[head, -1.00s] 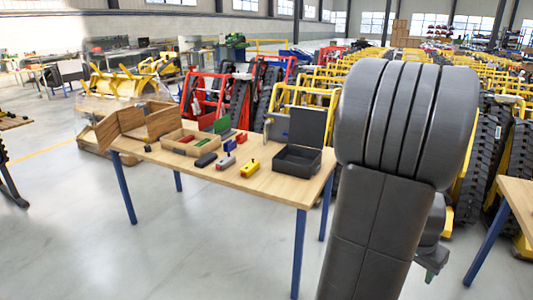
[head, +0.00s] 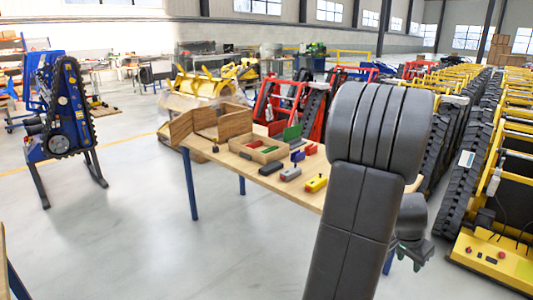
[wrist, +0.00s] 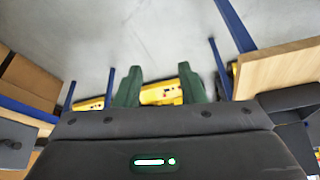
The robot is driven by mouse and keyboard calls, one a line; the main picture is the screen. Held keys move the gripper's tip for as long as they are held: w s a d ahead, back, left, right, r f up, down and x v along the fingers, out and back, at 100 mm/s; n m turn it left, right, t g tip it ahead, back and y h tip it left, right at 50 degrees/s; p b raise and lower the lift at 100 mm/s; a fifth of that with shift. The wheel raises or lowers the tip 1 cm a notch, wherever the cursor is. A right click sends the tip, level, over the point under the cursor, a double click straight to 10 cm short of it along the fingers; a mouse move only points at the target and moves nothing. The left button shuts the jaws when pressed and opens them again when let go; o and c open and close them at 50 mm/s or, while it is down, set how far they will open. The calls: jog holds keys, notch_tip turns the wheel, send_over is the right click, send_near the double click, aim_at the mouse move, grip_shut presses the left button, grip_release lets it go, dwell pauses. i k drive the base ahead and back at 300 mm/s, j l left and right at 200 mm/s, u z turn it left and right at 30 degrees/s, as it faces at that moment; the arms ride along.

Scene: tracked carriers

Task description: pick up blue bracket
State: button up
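A small blue bracket (head: 297,157) stands on the wooden table in the head view, behind a grey and red part and left of a red block. My gripper (head: 413,252) hangs to the right of my arm, low and beside the table, well away from the bracket. In the wrist view my gripper (wrist: 160,84) shows two green fingers spread apart with nothing held between them. A yellow machine part shows far beyond them. The bracket cannot be made out in the wrist view.
The wooden table (head: 229,164) also holds an open wooden box (head: 233,123), a compartment tray (head: 247,151), a yellow part (head: 316,183) and a grey and red part (head: 290,174). My arm hides its right end. A blue tracked machine (head: 65,110) stands left. The floor in front is clear.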

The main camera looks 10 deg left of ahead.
aim_at(298, 155)
jog(key=i+j+u, duration=0.25)
jog(key=i, duration=0.75)
jog(key=i+j+u, duration=0.1)
jog(key=i+u, duration=0.2)
jog(key=i, duration=1.5)
